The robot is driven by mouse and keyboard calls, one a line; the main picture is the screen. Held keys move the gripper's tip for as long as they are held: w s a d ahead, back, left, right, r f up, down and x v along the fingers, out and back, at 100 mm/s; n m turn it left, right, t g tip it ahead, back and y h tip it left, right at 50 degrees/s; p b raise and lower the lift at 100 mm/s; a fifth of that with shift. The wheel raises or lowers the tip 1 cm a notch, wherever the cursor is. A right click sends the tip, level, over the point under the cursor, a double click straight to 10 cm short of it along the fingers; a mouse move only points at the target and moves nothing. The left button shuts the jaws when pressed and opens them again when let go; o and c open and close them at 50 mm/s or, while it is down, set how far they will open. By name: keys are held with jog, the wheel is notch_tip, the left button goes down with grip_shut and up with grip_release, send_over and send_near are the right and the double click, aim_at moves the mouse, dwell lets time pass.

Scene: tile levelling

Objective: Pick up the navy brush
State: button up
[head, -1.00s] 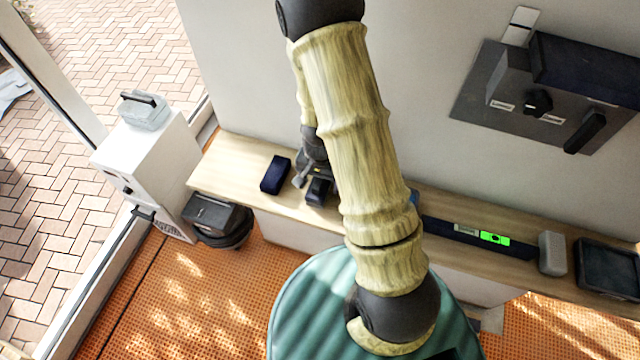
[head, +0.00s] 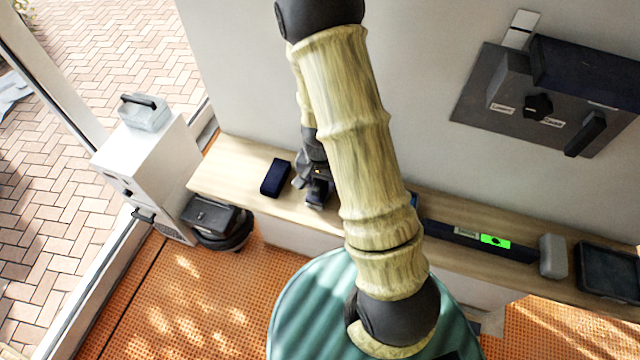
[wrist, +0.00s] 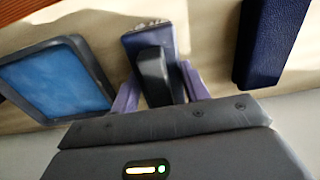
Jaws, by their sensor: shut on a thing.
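The navy brush (wrist: 148,40) has a dark grip standing up from a flat base with a pale, speckled far edge. In the wrist view my gripper (wrist: 160,85) has its two purple fingers on either side of that grip, shut on it. In the head view the brush (head: 319,193) is at the front edge of the wooden shelf, under my gripper (head: 316,178), partly hidden by it. I cannot tell whether the brush touches the shelf.
A navy block (head: 275,177) lies left of the brush on the shelf (head: 232,165); a blue-bottomed tray (wrist: 58,82) is on its other side. A level with a green display (head: 480,238), a pale block (head: 552,256) and a dark tray (head: 607,270) lie farther right.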

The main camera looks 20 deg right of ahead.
notch_tip(320, 180, up, 10)
jog(key=shift+f, duration=0.25)
dwell(0.5)
jog(key=shift+o, duration=1.2)
jog(key=shift+c, duration=0.3)
